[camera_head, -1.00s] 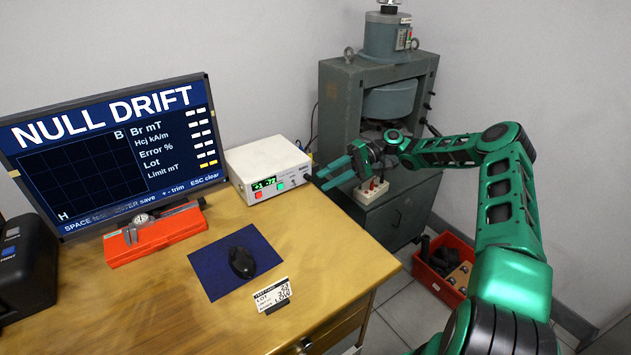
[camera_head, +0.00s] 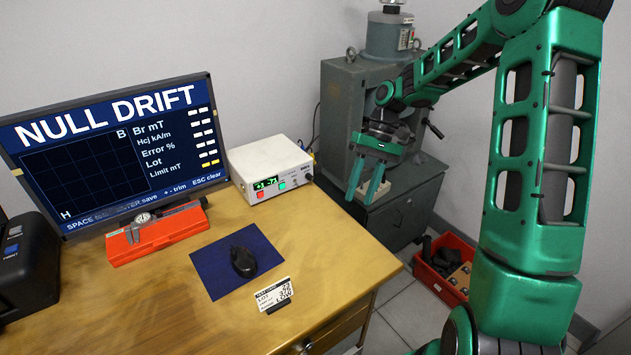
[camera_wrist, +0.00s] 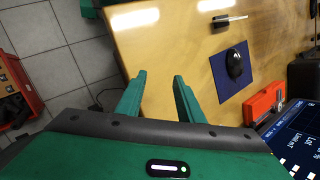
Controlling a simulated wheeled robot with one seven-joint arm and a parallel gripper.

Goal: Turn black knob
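A white meter box (camera_head: 265,160) with a green lit display stands at the back right of the desk. A small black knob (camera_head: 308,177) shows at the right end of its front panel. My gripper (camera_head: 365,198) is to the right of the meter, its two green fingers pointing down, apart from the knob and close to the desk's right edge. The wrist view shows the fingers (camera_wrist: 158,78) parted with nothing between them. The knob and the meter are not in the wrist view.
A monitor (camera_head: 110,150) reads NULL DRIFT. A grey electromagnet (camera_head: 340,110) stands behind; a red crate (camera_head: 440,280) is on the floor.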

